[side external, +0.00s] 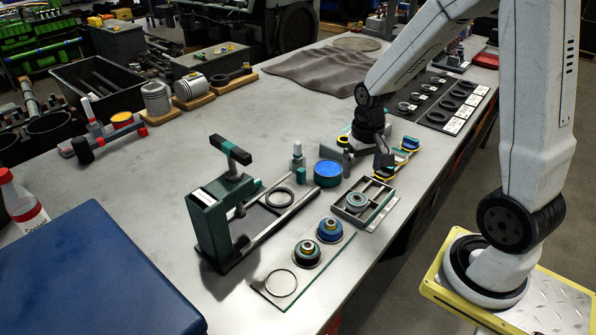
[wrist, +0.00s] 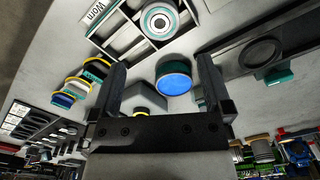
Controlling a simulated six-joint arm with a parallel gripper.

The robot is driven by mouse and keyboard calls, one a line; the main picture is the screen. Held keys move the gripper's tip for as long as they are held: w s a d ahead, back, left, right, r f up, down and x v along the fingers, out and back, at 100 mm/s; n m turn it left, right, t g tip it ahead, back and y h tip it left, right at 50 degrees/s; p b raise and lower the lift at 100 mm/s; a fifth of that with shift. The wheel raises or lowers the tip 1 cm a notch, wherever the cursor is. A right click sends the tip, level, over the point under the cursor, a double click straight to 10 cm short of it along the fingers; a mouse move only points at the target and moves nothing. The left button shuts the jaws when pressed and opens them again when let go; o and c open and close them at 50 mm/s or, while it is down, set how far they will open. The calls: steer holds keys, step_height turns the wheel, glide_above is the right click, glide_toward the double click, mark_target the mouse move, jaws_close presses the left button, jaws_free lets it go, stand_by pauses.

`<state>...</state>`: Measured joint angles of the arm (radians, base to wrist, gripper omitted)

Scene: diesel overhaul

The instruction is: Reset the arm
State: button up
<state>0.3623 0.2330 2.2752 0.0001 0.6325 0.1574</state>
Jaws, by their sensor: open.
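My gripper (side external: 366,164) hangs over the bench, just right of a round teal tin with a blue top (side external: 327,174). In the wrist view my gripper (wrist: 162,64) has its two fingers wide apart, with nothing held. The blue-topped tin (wrist: 174,82) shows between and beyond the fingers, nearer the right one. A grey block lies partly hidden behind the gripper in that view. My arm reaches in from the upper right of the side view.
A divided tray (side external: 378,190) labelled "Worn" in the wrist view holds a ringed part. Nearby stand a green press (side external: 222,205), a plate with two round parts (side external: 305,272) and stacked coloured rings (side external: 400,158). A black ring rack (side external: 445,103) lies behind. The bench's left middle is clear.

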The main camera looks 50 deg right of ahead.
steer(key=shift+r, duration=1.25)
steer(key=s+a+f+n+t, duration=0.1)
steer(key=s+a+n+t, duration=0.1)
steer(key=a+n, duration=0.4)
steer(key=shift+s+a+f+t, duration=0.2)
steer(key=shift+a+f+t, duration=0.15)
steer(key=shift+a, duration=2.45)
